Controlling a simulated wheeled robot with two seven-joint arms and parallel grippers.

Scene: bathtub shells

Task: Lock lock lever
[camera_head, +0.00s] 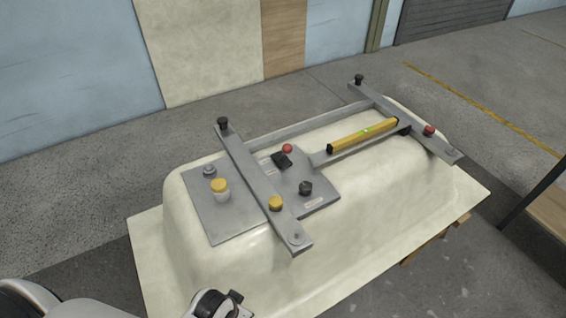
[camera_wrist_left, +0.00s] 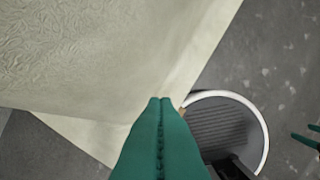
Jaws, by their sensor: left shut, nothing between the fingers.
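A grey frame with a plate (camera_head: 225,222) lies on top of an upturned cream bathtub shell (camera_head: 400,200). A small black lever-like part (camera_head: 282,161) stands tilted near the plate's middle, beside a red knob (camera_head: 287,148). I cannot tell for sure that it is the lock lever. A yellow bar (camera_head: 362,134) with black ends lies along the frame at the right. My left gripper's green fingers (camera_wrist_left: 160,102) are shut together and empty, near the shell's pale edge. Green tips (camera_wrist_left: 306,136) at the wrist view's right edge may be my right gripper's, cut off.
A yellow-topped white button (camera_head: 220,189), a yellow knob (camera_head: 275,203) and a black knob (camera_head: 305,188) stand on the frame and plate. Black posts (camera_head: 222,124) rise at the crossbars' far ends. A table edge (camera_head: 548,200) shows at the right.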

